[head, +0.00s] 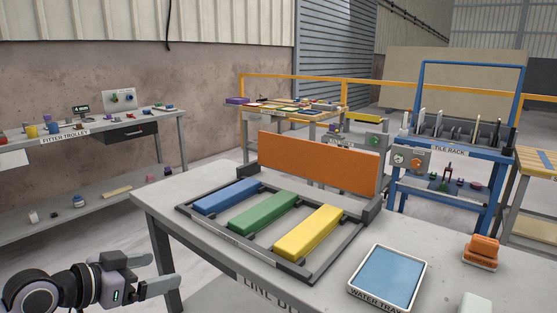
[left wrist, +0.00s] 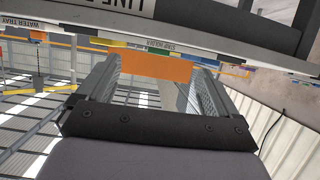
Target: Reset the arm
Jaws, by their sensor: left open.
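My left gripper (head: 162,271) is at the lower left of the head view, in front of the table's left end and clear of it. Its two fingers are apart with nothing between them. The left wrist view also shows the spread fingers (left wrist: 158,88), with an orange panel (left wrist: 155,66) visible beyond the gap. My right gripper is in neither view.
The stone-topped table (head: 180,205) holds a dark frame with blue (head: 227,196), green (head: 263,213) and yellow (head: 308,232) bars, a water tray (head: 388,276) and an orange block (head: 482,250). A trolley (head: 125,133) stands left; a blue tile rack (head: 450,160) stands behind right.

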